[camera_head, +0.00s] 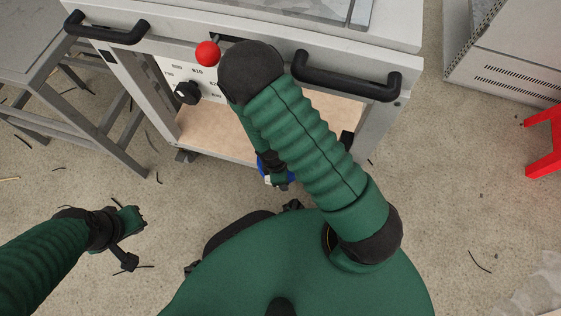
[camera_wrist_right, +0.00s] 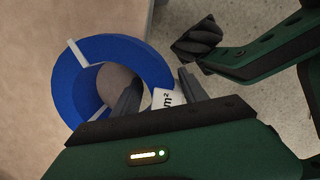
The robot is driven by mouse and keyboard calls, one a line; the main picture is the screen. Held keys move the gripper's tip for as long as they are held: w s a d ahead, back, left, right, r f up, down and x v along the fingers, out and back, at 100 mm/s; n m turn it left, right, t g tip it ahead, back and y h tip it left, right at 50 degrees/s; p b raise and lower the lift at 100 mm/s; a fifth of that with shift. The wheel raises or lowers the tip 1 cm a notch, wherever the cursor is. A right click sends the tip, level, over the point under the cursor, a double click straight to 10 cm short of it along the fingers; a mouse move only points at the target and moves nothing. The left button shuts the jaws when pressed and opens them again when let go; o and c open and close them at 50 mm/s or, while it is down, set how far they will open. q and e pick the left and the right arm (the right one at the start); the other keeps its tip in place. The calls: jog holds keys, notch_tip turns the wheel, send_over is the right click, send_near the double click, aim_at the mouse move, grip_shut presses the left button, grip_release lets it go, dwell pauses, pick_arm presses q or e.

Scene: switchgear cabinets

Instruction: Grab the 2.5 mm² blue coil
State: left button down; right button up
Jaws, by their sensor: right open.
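A blue coil (camera_wrist_right: 75,90) with white ties and a white label (camera_wrist_right: 165,99) lies on the light brown surface in the right wrist view. Only "m²" can be read on the label; the size number is hidden. My right gripper (camera_wrist_right: 160,92) is open. One finger is at the coil's hole and the other is outside its ring, with the labelled part between them. In the head view, my right arm mostly hides the coil (camera_head: 262,168) beside the right gripper (camera_head: 282,181). My left gripper (camera_head: 138,220) hangs over the floor at left, away from the coil; its jaw opening is unclear.
A grey metal frame (camera_head: 70,100) stands left. A vented cabinet (camera_head: 515,60) and red object (camera_head: 545,140) are right. Floor between is mostly clear.

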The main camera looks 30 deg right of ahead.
jog(key=shift+r, duration=0.1)
grip_shut()
dwell(1.2)
